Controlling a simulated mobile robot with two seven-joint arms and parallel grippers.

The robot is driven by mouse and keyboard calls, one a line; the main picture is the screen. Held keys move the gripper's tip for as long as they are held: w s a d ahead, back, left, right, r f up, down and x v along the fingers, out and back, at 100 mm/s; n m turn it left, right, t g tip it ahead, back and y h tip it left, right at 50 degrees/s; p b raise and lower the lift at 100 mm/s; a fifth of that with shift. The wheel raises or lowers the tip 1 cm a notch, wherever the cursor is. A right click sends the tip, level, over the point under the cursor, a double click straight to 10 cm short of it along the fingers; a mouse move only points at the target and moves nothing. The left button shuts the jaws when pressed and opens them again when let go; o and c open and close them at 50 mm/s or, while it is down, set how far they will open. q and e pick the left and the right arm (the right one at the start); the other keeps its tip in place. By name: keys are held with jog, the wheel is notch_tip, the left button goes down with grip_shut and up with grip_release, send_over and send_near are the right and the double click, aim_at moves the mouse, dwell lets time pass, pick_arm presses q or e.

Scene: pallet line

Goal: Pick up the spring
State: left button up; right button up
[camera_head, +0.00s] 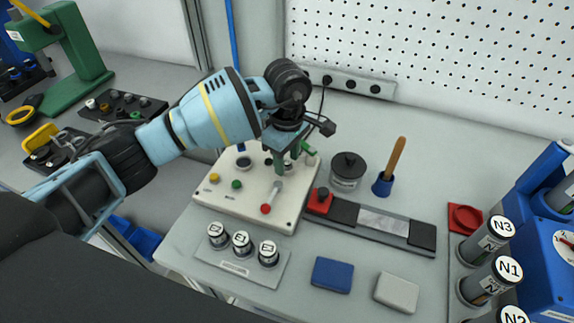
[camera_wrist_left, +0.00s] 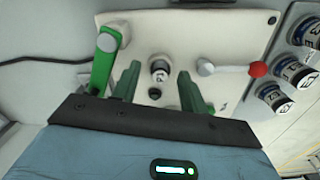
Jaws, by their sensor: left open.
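My left gripper (camera_head: 283,160) is over the back part of a cream panel (camera_head: 236,203), pointing down. In the left wrist view its two green fingers stand apart (camera_wrist_left: 158,82) with nothing held between them. A small dark cylinder with a silver top (camera_wrist_left: 159,70) stands on the panel in the gap between the fingertips. A small dark round fitting (camera_wrist_left: 155,93) is beside it. I cannot make out coils, so I cannot tell whether the cylinder is the spring. In the head view the gripper partly hides this spot. My right gripper is not in view.
The panel carries a green lever (camera_wrist_left: 105,55) and a red-knobbed lever (camera_head: 271,200). Several cylinders on a grey tray (camera_head: 224,264) stand in front. A black round pot (camera_head: 347,170) and a blue cup with a wooden handle (camera_head: 383,184) stand right. Blue (camera_head: 332,275) and grey pads (camera_head: 396,292) lie at front.

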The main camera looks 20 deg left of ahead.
aim_at(287, 163)
pick_arm(q)
jog(key=shift+c, duration=0.2)
grip_shut()
jog(key=shift+r, duration=0.1)
jog(key=shift+r, duration=0.6)
jog(key=shift+s+r, duration=0.2)
jog(key=shift+r, duration=0.85)
jog(key=s+d, duration=0.2)
jog(key=s, duration=0.5)
jog(key=s+d+r, duration=0.1)
jog(key=s+d, duration=0.2)
jog(key=s, duration=0.5)
jog(key=shift+r+b, duration=0.2)
jog(key=shift+b, duration=0.15)
